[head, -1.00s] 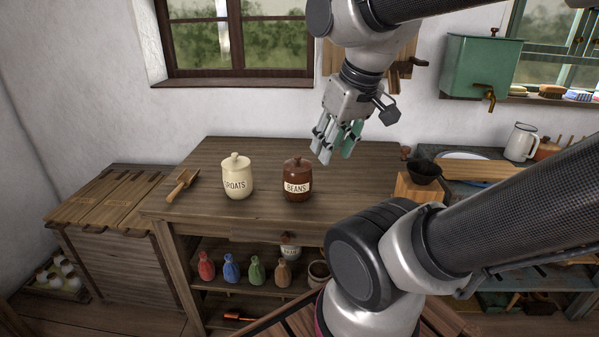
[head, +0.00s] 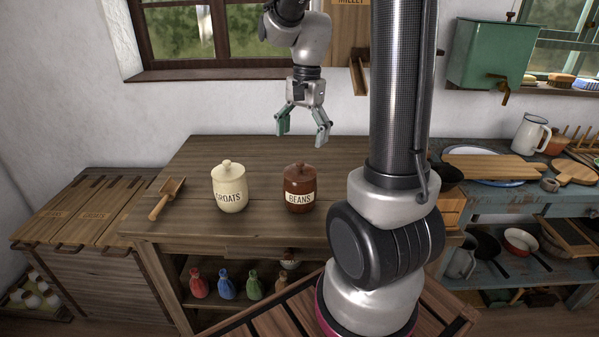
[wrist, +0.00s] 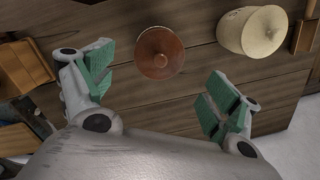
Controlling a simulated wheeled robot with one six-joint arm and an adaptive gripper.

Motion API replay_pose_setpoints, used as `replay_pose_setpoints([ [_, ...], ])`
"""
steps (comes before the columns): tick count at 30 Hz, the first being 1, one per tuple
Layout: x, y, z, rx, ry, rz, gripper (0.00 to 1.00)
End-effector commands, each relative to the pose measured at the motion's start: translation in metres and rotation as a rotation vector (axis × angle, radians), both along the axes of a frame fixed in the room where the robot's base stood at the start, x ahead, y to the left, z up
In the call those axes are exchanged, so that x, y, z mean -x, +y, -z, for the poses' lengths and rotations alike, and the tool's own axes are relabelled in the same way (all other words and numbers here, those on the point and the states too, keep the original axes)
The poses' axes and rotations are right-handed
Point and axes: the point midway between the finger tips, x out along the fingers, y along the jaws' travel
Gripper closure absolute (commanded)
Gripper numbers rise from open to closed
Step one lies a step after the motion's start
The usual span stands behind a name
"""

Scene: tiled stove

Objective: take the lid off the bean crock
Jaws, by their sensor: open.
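The bean crock (head: 299,196) is brown with a white BEANS label and stands upright on the wooden table. Its brown lid (head: 299,171) with a round knob sits on top. In the wrist view the lid (wrist: 159,52) shows from above, ahead of and between the fingers. My gripper (head: 303,138) is open and empty, pointing down above the crock and apart from it. In the wrist view my gripper (wrist: 158,98) shows its green finger pads spread wide.
A cream GROATS crock (head: 230,192) stands to the left of the bean crock, with a wooden scoop (head: 166,198) farther left. The table top (head: 265,152) behind the crocks is clear. Small coloured sacks (head: 227,283) stand on the shelf below.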

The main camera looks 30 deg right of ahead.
Motion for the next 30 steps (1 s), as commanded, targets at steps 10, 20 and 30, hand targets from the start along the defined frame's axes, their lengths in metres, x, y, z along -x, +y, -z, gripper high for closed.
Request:
replay_pose_setpoints([
  [10,-0.008,-0.001,0.041,-0.009,0.038,0.082,0.11],
  [20,-0.006,0.002,0.087,-0.009,0.037,0.079,0.11],
  [30,-0.006,0.002,0.091,-0.008,0.034,0.079,0.22],
])
